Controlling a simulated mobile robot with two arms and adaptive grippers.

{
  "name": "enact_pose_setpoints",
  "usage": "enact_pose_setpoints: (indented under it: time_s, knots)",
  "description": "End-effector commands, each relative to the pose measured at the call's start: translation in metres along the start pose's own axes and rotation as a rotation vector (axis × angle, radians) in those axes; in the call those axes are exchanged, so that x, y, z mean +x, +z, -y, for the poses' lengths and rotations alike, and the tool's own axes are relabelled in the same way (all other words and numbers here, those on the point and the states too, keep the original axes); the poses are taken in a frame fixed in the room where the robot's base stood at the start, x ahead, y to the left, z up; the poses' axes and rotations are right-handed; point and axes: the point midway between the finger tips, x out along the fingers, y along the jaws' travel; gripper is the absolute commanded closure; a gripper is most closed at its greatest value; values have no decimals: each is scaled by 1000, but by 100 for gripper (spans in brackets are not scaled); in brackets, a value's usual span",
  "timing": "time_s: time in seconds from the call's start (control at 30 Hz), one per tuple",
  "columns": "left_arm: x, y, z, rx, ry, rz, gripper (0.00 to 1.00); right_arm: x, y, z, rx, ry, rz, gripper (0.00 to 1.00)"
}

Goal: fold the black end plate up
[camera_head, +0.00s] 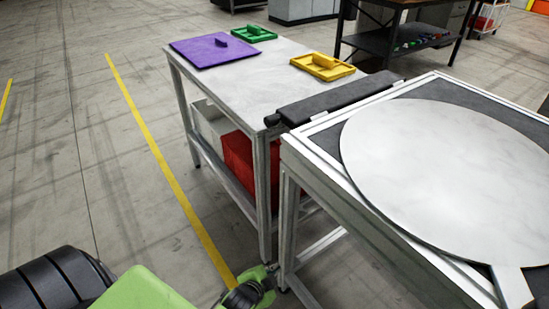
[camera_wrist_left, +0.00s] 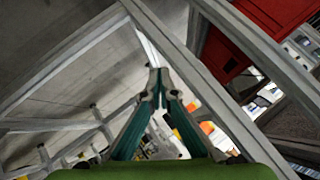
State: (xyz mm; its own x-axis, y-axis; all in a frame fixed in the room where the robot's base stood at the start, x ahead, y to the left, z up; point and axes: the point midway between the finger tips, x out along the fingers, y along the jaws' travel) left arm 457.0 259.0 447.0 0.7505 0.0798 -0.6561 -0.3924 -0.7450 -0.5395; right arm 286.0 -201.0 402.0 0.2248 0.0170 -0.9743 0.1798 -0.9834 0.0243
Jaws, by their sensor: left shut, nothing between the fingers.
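The black end plate (camera_head: 340,97) is a long, narrow dark panel along the far edge of the framed fixture table (camera_head: 296,148). It lies folded outward, roughly flat, beside the near edge of the white-topped table. My left gripper (camera_head: 270,276) is low at the bottom of the head view, below the tabletops and apart from the plate, near the table legs. In the left wrist view its fingers (camera_wrist_left: 155,80) meet at the tips, shut and empty. The plate cannot be made out in the wrist view. My right gripper is not in view.
A large round grey disc (camera_head: 450,165) covers the fixture table. The white-topped table (camera_head: 255,82) carries purple (camera_head: 207,52), green (camera_head: 252,35) and yellow (camera_head: 322,66) pieces, with a red bin (camera_head: 240,160) below. Metal legs and rails stand close to my left gripper. Floor at left is clear.

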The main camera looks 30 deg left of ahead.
Motion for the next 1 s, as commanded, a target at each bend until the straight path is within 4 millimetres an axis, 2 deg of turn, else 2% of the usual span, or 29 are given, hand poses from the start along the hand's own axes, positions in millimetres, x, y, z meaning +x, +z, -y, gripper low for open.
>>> enact_pose_setpoints:
  time_s: [0.03,0.17,0.27,0.3,0.4,0.5,0.63,0.8,1.0]
  knots:
    - [5,-8,18,36,-56,-31,100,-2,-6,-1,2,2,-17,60]
    - [-9,-37,75,144,-200,-90,100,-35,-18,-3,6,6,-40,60]
    - [-26,-60,126,271,-357,-136,100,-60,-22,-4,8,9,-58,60]
    - [-36,-71,151,351,-452,-154,100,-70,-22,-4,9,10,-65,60]
    - [-60,-95,202,571,-680,-168,100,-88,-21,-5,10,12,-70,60]
    - [-82,-112,234,769,-882,-148,100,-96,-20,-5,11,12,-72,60]
    - [-110,-130,258,998,-1118,-89,100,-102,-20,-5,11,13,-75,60]
    - [-137,-144,267,1198,-1336,-1,100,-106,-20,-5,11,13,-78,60]
    - [-145,-155,273,1265,-1415,36,100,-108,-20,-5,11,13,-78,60]
